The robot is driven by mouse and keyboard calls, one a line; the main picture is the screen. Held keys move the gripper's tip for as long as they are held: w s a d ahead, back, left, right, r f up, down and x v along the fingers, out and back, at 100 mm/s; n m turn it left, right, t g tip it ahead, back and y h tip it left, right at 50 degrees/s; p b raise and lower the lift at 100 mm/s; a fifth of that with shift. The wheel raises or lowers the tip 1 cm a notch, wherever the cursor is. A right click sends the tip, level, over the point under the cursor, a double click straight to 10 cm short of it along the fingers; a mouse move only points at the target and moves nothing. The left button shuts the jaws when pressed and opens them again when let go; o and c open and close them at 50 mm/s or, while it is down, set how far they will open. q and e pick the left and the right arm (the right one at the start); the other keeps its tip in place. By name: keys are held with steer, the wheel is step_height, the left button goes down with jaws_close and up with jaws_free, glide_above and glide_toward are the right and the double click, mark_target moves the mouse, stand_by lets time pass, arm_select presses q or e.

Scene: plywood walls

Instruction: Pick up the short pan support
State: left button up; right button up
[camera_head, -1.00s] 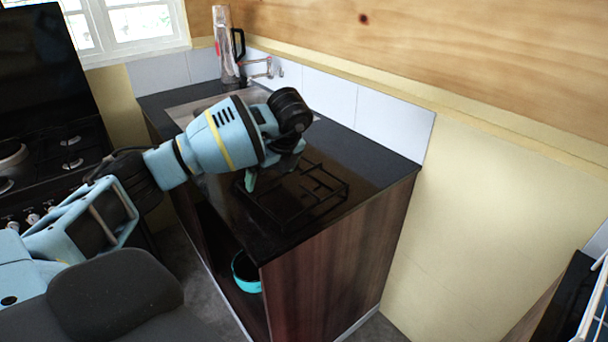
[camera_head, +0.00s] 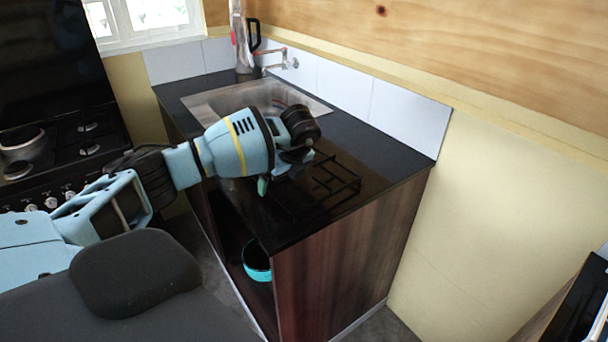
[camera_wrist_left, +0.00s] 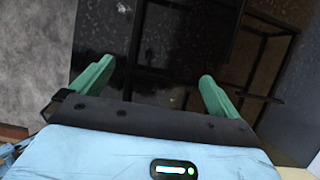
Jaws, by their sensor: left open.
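The short pan support (camera_head: 325,192) is a low black wire frame lying on the dark countertop, near its front right part. In the left wrist view its black bars (camera_wrist_left: 190,72) run ahead of and between my fingers and on to the right. My left gripper (camera_head: 275,178) is over the left part of the support, pointing down. Its two green fingers (camera_wrist_left: 155,82) are apart with nothing held between them. The wrist covers part of the support in the head view, and I cannot tell whether a finger touches it. My right gripper is not in view.
The dark countertop (camera_head: 385,150) holds a steel sink (camera_head: 225,101) and a tall flask (camera_head: 241,40) behind my arm. A turquoise pot (camera_head: 257,262) sits in the open cabinet below. A stove (camera_head: 60,150) stands left. Tiles and wall bound the counter's back.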

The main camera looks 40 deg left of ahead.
arm_select(q)
steer(key=shift+a+f, duration=0.25)
steer(key=shift+f, duration=0.4)
steer(key=shift+w+r, duration=0.1)
steer(key=c, duration=1.7)
steer(key=shift+r, duration=0.1)
steer(key=shift+r, duration=0.25)
steer(key=r, duration=0.3)
steer(key=shift+s+a, duration=0.1)
steer(key=shift+s, duration=0.25)
steer(key=shift+s+a+r+b, duration=0.2)
steer(key=shift+s+a, duration=0.25)
steer(key=shift+s, duration=2.05)
steer(key=shift+s+a+r+b, duration=0.1)
steer(key=shift+s+a+r, duration=0.25)
steer(key=shift+s, duration=2.2)
steer(key=shift+s+a+r+b, duration=0.1)
steer(key=shift+s+a, duration=0.45)
steer(key=shift+s, duration=1.95)
steer(key=shift+d, duration=0.1)
